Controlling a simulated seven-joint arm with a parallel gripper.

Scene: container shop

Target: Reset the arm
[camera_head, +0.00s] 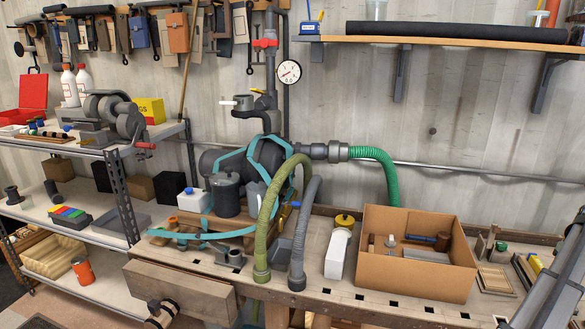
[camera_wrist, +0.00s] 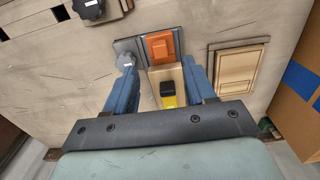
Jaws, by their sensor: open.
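My gripper (camera_wrist: 158,66) shows in the wrist view, its two blue fingers apart on either side of a narrow tan block. A yellow and black piece (camera_wrist: 168,95) lies on or over that block between the fingers; whether either finger touches it, I cannot tell. An orange block (camera_wrist: 162,48) sits on a grey metal plate just beyond the fingertips. I cannot make out the gripper in the head view.
In the head view, an open cardboard box (camera_head: 412,282) with loose parts stands on the workbench. Green hoses (camera_head: 372,160) arch over the bench. A loaded shelf rack (camera_head: 75,225) stands at left. A wooden tray (camera_wrist: 235,75) lies right of my gripper in the wrist view.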

